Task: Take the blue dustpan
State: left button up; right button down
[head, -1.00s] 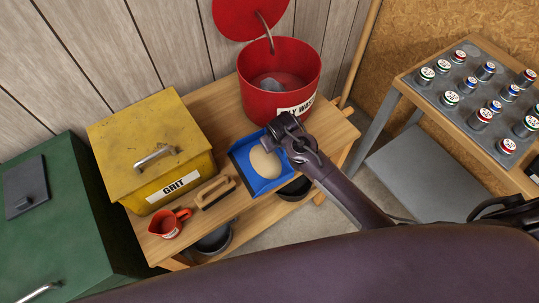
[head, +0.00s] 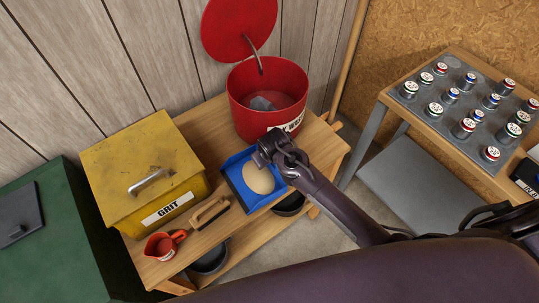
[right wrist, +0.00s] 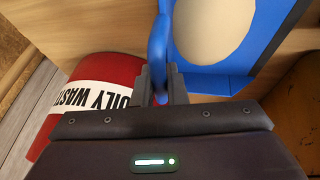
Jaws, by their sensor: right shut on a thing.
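The blue dustpan (head: 236,179) lies on the wooden bench, with a flat, pale tan round heap (head: 258,179) in its pan. My right gripper (head: 264,153) reaches over from the right and covers the dustpan's back right corner in the head view. In the right wrist view my right gripper (right wrist: 160,92) is shut on the blue handle (right wrist: 158,50) of the dustpan; the pan (right wrist: 275,30) shows beyond, at upper right. I cannot tell whether the dustpan is lifted off the bench. My left gripper is in no view.
A red oily-waste bin (head: 245,115) with its lid open stands close behind the dustpan. A hand brush (head: 209,214), a red jug (head: 160,246) and a yellow grit box (head: 130,205) are to the left. Dark bowls sit on the shelf below. A rack of labelled cans (head: 460,105) is at right.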

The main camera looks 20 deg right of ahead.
notch_tip(320, 180, up, 11)
jog(key=p, duration=1)
jog(key=shift+f, duration=0.2)
notch_tip(320, 180, up, 8)
jog(key=shift+p, duration=0.3)
